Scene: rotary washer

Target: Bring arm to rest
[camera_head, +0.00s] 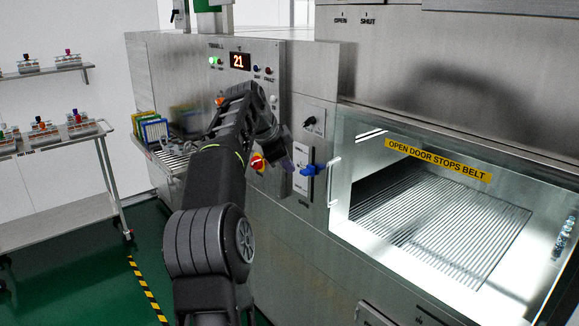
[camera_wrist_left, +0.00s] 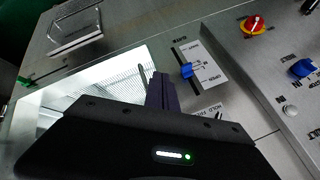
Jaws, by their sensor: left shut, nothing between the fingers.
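My left arm (camera_head: 207,190) reaches up from the bottom of the head view to the washer's steel front panel. Its left gripper (camera_head: 288,162) is close to the panel, between the red and yellow knob (camera_head: 257,163) and the blue lever (camera_head: 309,169). In the left wrist view the dark fingers (camera_wrist_left: 162,90) are together with nothing between them. The blue lever (camera_wrist_left: 186,70) stands just beyond and to the right of the fingertips there, with a visible gap. My right gripper is in neither view.
The washer's glass door (camera_head: 455,225) shows a slatted belt behind it, with a yellow label (camera_head: 437,158) across its top. A display (camera_head: 240,61) reads 21. A trolley (camera_head: 60,145) with bottle racks stands at the left. Green floor is open between trolley and washer.

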